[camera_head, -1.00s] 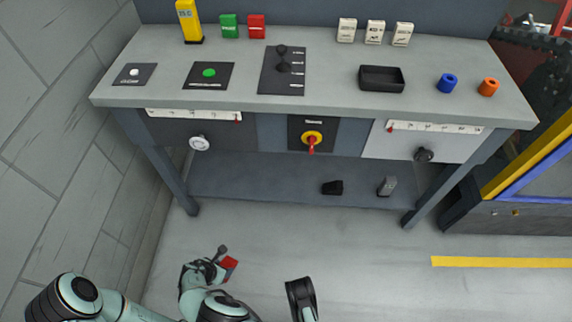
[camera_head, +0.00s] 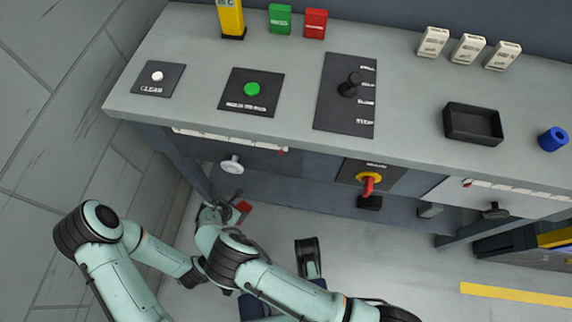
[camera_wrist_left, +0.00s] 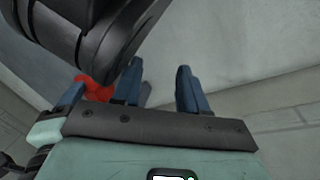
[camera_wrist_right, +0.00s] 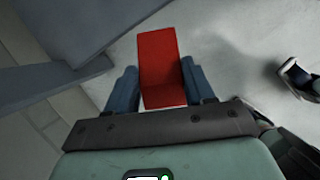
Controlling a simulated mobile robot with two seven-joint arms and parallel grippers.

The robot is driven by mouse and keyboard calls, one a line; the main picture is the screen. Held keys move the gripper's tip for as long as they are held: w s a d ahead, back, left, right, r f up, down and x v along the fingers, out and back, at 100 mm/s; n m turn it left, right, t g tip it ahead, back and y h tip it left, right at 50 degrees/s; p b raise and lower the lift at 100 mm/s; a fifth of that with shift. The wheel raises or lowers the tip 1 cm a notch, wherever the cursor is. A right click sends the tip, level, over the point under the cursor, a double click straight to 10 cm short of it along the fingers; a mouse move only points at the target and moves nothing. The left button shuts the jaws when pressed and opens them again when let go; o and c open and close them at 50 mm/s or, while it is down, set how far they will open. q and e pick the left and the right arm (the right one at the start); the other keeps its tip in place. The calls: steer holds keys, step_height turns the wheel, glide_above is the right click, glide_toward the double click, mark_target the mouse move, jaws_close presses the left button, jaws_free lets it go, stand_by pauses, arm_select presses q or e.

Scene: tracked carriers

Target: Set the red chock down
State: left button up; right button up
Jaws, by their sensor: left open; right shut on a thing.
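The red chock (camera_wrist_right: 162,68) is between the fingers of my right gripper (camera_wrist_right: 160,85), which is shut on it. In the head view the chock (camera_head: 243,208) shows small and partly covered by my right gripper (camera_head: 228,212), low at the left front of the bench. I cannot tell whether it touches the floor. My left gripper (camera_wrist_left: 158,78) is open, with a dark arm link close in front of it. A blurred red thing shows beside its left finger, and I cannot tell what it is. My left gripper is not clear in the head view.
The bench (camera_head: 400,125) carries control plates, a black tray (camera_head: 473,124) and a blue cylinder (camera_head: 553,139). A red-handled switch (camera_head: 368,182) sticks out of its front. A wall (camera_head: 50,110) stands at the left. Open floor (camera_head: 400,260) lies in front, with a yellow stripe (camera_head: 515,294).

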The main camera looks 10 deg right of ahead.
steer(key=w+d+f+b, duration=0.1)
steer(key=w+d, duration=0.2)
steer(key=d, duration=0.1)
steer(key=w+d+f+b, duration=0.1)
steer(key=w+d+b, duration=0.1)
steer(key=w+d, duration=0.2)
steer(key=w+d+b, duration=0.1)
steer(key=w+d, duration=0.3)
steer(key=shift+w+d+f, duration=0.15)
steer(key=shift+f, duration=0.25)
arm_select(q)
steer(key=s+a+f+g, duration=0.1)
steer(key=s+f+g, duration=0.2)
steer(key=s, duration=0.6)
step_height(320, 180, down, 2)
steer(key=shift+f+n, duration=0.2)
steer(key=shift+n, duration=0.1)
arm_select(e)
steer(key=shift+f, duration=0.3)
arm_select(q)
steer(key=shift+w, duration=0.1)
arm_select(e)
steer(key=shift+f, duration=0.6)
steer(key=o, duration=1.4)
